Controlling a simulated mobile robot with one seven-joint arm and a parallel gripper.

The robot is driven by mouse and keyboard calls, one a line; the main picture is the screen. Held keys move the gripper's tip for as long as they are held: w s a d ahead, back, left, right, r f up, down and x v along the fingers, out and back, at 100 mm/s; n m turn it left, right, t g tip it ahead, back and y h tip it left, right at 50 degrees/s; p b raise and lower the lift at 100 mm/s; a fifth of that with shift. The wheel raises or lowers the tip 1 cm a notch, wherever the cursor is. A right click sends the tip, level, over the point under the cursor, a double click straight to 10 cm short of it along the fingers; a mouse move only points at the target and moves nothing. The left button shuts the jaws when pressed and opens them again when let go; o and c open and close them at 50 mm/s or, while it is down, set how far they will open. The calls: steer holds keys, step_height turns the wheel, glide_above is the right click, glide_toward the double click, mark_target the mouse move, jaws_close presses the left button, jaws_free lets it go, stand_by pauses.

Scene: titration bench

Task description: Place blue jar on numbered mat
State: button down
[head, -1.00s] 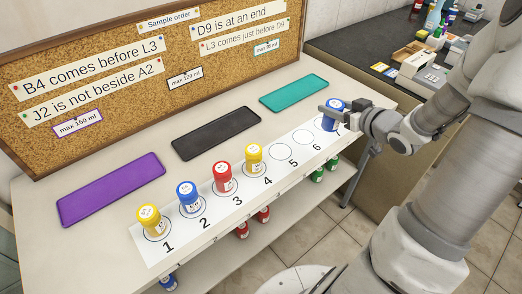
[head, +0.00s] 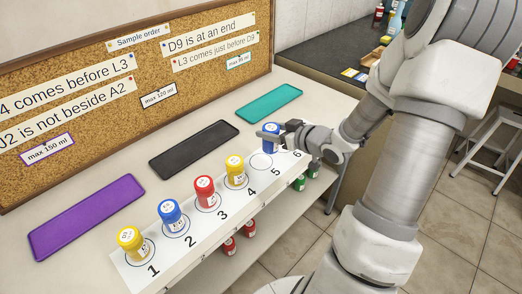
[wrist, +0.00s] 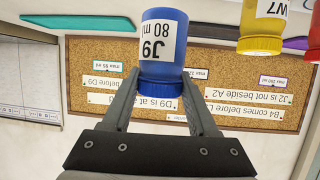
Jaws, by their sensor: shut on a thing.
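My gripper (head: 284,137) is shut on a blue jar (head: 271,135), gripping it near its cap. The jar is upright in the head view, over the far end of the white numbered mat (head: 128,272), near circles 5 and 6. I cannot tell whether it touches the mat. Circle 5 (head: 262,161) looks empty. In the wrist view the blue jar (wrist: 163,40) appears upside down between the fingers, with a label including "80 m". A yellow jar (head: 131,241), another blue jar (head: 169,215), a red jar (head: 205,192) and another yellow jar (head: 236,170) stand at places 1 to 4.
Purple (head: 87,217), black (head: 194,150) and teal (head: 269,104) trays lie empty behind the mat. A corkboard (head: 130,95) with order clues stands at the back. Red and green jars sit on a shelf below. A stool (head: 492,135) stands at right.

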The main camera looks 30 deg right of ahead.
steer(key=shift+w+a+f+b, duration=0.3)
steer(key=shift+a+f+b, duration=0.1)
steer(key=shift+f, duration=0.55)
steer(key=shift+w+a+f+b, duration=0.3)
steer(key=shift+a+f, duration=0.05)
steer(key=shift+f, duration=0.55)
steer(key=shift+w+a+f+b, duration=0.3)
steer(key=shift+a+f+b, duration=0.1)
steer(key=shift+f, duration=0.55)
steer(key=shift+f, duration=0.15)
steer(key=shift+c, duration=0.9)
jaws_free()
